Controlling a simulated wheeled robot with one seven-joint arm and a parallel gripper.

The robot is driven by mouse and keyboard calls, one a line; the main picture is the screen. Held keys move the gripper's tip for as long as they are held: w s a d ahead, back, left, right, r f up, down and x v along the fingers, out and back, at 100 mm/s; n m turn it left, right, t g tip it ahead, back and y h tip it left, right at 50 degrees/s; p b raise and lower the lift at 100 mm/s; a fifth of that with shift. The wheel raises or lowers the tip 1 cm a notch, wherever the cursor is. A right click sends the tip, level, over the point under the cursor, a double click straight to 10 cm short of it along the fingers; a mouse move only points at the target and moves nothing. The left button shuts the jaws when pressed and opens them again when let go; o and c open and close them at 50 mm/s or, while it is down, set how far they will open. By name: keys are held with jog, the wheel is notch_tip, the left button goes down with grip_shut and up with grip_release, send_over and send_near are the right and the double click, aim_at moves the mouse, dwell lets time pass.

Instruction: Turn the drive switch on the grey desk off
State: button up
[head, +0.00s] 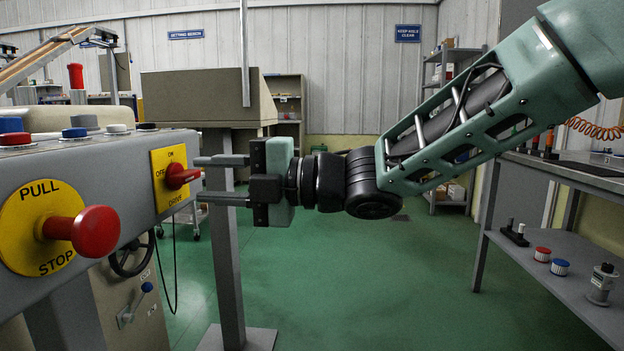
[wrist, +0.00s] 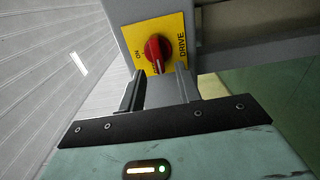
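The drive switch (head: 180,176) is a red knob on a yellow plate (head: 160,196) on the end of the grey desk (head: 110,165). In the head view, ON is at the plate's top, OFF at its left and DRIVE at its bottom. The knob's bar lies roughly level. In the wrist view, the white mark on the switch (wrist: 157,50) points down, away from ON and towards the partly hidden OFF side. My gripper (head: 198,181) is open, one finger above and one below the knob's outer end. Both fingers look clear of the knob.
A large red PULL STOP button (head: 90,231) sticks out near the switch. Coloured buttons (head: 73,133) line the desk top, and a black handwheel (head: 132,257) sits below. A grey post (head: 226,240) stands behind my gripper. A workbench (head: 555,180) is at right; green floor between is clear.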

jog(key=s+d+p, duration=0.1)
jog(key=d+p, duration=0.1)
jog(key=d, duration=1.3)
jog(key=shift+s+a, duration=0.1)
jog(key=w+d+f+m+t+h, duration=0.1)
jog(key=d+f+m+t+h, duration=0.15)
jog(key=f+m+h, duration=0.5)
jog(key=d+f+m+t+h, duration=0.25)
jog(key=f+m+t, duration=0.2)
jog(key=m, duration=0.55)
jog(key=s+d+f+m+g+h, duration=0.4)
jog(key=s+f+m, duration=0.1)
jog(key=s, duration=0.5)
jog(key=s+d+f+m+g+h, duration=0.3)
jog(key=s+d+f+m+g, duration=0.15)
jog(key=s, duration=0.55)
notch_tip(320, 180, up, 30)
jog(key=s+p, duration=0.1)
jog(key=p, duration=2.9)
jog(key=shift+a+m, duration=0.3)
